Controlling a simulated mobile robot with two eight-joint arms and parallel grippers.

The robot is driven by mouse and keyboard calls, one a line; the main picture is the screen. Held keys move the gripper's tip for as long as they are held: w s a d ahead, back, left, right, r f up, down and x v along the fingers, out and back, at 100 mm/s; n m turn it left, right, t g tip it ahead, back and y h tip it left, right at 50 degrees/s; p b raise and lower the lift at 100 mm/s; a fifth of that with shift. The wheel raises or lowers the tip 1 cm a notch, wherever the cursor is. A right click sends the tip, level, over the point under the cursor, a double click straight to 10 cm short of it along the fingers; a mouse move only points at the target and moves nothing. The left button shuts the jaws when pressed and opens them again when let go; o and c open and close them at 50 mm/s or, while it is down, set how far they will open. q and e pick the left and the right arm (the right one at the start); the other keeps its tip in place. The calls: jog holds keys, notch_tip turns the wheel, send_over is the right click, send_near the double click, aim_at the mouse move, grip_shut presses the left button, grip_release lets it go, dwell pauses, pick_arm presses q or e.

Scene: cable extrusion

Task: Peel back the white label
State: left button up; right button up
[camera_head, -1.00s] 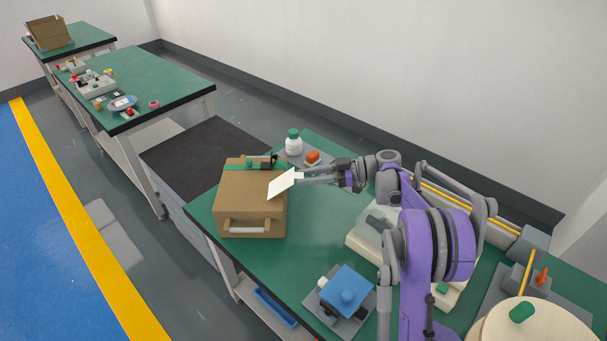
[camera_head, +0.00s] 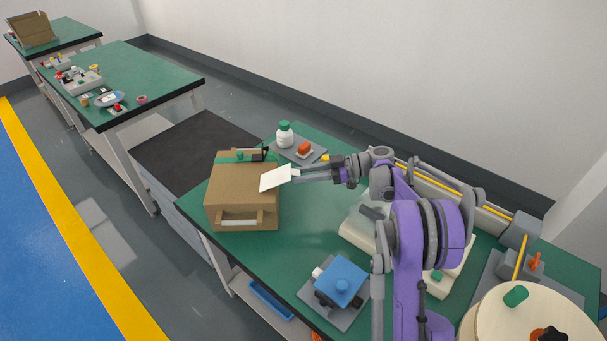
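The white label (camera_head: 276,179) is a small flat sheet at the right edge of the brown box's top. My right gripper (camera_head: 298,172) reaches in from the right and is shut on the label's right edge. The label looks tilted over the box edge; I cannot tell whether its left part touches the box. The brown cardboard box (camera_head: 243,188) stands on the green table, with a handle slot holding a pale strip on its front. My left gripper is not in view.
A white bottle with a green cap (camera_head: 284,136) and an orange item (camera_head: 304,148) stand on a grey plate behind the box. A blue device (camera_head: 341,281) stands in front. Green table (camera_head: 262,267) lies bare between box and device. A dark surface (camera_head: 185,152) adjoins at left.

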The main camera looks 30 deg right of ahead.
jog(key=o, duration=0.4)
jog(key=shift+w+a+f, duration=0.1)
jog(key=shift+w+a, duration=0.1)
jog(key=shift+o, duration=0.2)
jog(key=shift+s+d, duration=0.1)
notch_tip(320, 180, up, 10)
jog(key=shift+p, duration=0.4)
